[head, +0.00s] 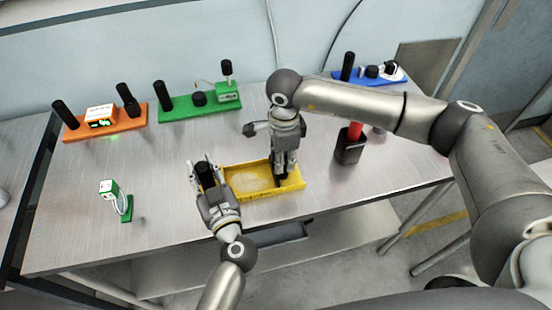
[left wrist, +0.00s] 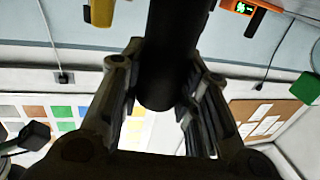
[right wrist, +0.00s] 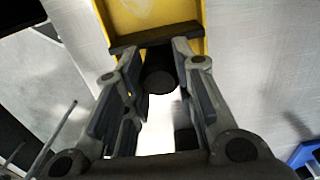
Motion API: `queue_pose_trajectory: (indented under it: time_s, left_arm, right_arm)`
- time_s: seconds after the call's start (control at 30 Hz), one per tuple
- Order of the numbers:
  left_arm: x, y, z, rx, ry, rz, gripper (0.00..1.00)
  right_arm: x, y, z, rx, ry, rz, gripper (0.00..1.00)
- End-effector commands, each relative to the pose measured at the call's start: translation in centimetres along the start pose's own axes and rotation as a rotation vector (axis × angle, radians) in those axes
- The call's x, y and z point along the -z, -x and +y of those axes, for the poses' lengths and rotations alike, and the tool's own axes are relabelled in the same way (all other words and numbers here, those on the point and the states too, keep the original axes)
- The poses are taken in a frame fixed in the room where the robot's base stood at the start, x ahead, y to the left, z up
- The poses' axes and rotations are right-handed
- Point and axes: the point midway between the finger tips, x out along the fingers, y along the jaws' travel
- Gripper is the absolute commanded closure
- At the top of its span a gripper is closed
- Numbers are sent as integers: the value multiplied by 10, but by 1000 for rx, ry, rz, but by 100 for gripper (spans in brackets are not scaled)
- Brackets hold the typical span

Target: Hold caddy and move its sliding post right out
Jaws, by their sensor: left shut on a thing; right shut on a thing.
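The yellow caddy (head: 298,184) is a shallow tray near the table's front edge, with a pale patch on its floor. A black post (head: 207,172) stands at its left end. My left gripper (head: 205,172) is shut on this post, which also shows between the fingers in the left wrist view (left wrist: 168,60). My right gripper (head: 281,180) points down at the caddy's right end and is shut on the sliding post (right wrist: 160,78). In the right wrist view a dark bar (right wrist: 155,37) crosses the yellow tray beside that post. The head view mostly hides the sliding post behind the right gripper.
Orange (head: 78,131), green (head: 185,110) and blue (head: 385,78) modules with black posts stand along the back. A small green-and-white unit (head: 110,192) is at left. A dark block with a red top (head: 350,148) stands right of the caddy, with bare table between.

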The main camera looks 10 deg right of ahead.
Motion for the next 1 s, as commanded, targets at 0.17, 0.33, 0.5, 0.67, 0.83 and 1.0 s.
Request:
queue_pose_trajectory:
  time_s: [0.17, 0.33, 0.5, 0.67, 0.83, 1.0]
  left_arm:
    - [-1, 0, -1, 3, -3, -1, 100]
    - [-1, 0, -1, 2, -3, -1, 100]
    - [-1, 0, -1, 1, -3, -1, 100]
    - [-1, 0, 0, 1, -3, -1, 100]
    - [-1, 0, 0, 0, -2, -1, 100]
    - [-1, 0, 0, 0, -2, -1, 100]
  right_arm:
    - [0, 0, -1, 1, -3, 2, 68]
    - [0, 0, 0, 0, -2, 1, 51]
    - [0, 0, 0, 0, -1, 1, 51]
    - [0, 3, 0, 1, -1, 0, 51]
    - [0, 26, -1, 4, 0, -1, 51]
    - [0, 63, -1, 5, -1, 0, 51]
